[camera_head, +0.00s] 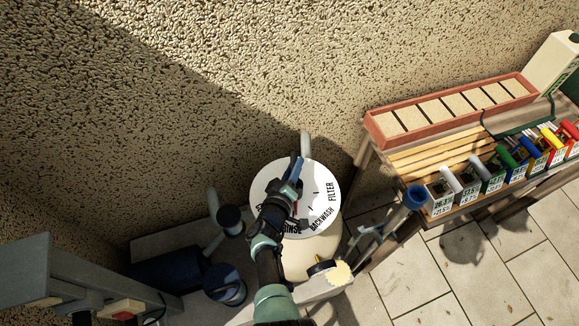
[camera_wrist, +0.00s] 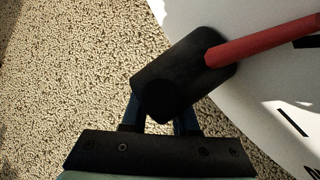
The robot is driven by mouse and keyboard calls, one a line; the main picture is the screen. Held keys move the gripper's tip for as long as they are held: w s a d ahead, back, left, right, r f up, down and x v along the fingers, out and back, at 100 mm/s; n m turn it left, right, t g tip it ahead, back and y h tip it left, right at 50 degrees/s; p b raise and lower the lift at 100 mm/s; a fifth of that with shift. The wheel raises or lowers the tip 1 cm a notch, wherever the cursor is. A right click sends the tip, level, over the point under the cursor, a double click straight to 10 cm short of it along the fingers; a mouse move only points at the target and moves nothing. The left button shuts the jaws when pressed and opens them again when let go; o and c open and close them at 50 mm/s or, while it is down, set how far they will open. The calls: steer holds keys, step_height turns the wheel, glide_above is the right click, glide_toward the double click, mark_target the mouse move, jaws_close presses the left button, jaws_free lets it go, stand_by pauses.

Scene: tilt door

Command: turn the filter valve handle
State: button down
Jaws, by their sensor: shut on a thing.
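The valve dial (camera_head: 322,180) is a round white plate on top of a cream filter tank (camera_head: 297,258). It carries black words, including FILTER, BACKWASH and RINSE. The black handle grip (camera_wrist: 178,75) shows in the wrist view, with a red pointer (camera_wrist: 265,42) running from it over the white dial. My gripper (camera_head: 292,172) is over the dial's upper left part in the head view. In the wrist view my gripper (camera_wrist: 160,112) is shut on the black grip, one dark blue finger on each side. In the head view my arm hides most of the handle and part of the lettering.
A wooden bench at right holds a terracotta planter (camera_head: 455,108) and a row of small boxes with coloured handles (camera_head: 505,160). A blue-ended tool (camera_head: 413,197) juts near its left corner. A rough wall stands behind. Dark pump parts (camera_head: 170,277) lie left.

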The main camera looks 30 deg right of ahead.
steer(key=shift+s+d+m+g+h, duration=0.3)
steer(key=shift+d+m+g+h, duration=0.2)
steer(key=shift+m+g, duration=0.1)
steer(key=shift+f, duration=0.1)
steer(key=c, duration=0.7)
jaws_free()
steer(key=shift+s, duration=0.15)
steer(key=shift+f, duration=0.1)
steer(key=shift+a, duration=0.1)
steer(key=shift+a+r, duration=0.25)
steer(key=shift+r, duration=0.05)
steer(key=p+v, duration=0.8)
steer(key=v, duration=0.3)
steer(key=shift+s, duration=0.15)
steer(key=shift+s+a, duration=0.4)
steer(key=shift+s, duration=0.05)
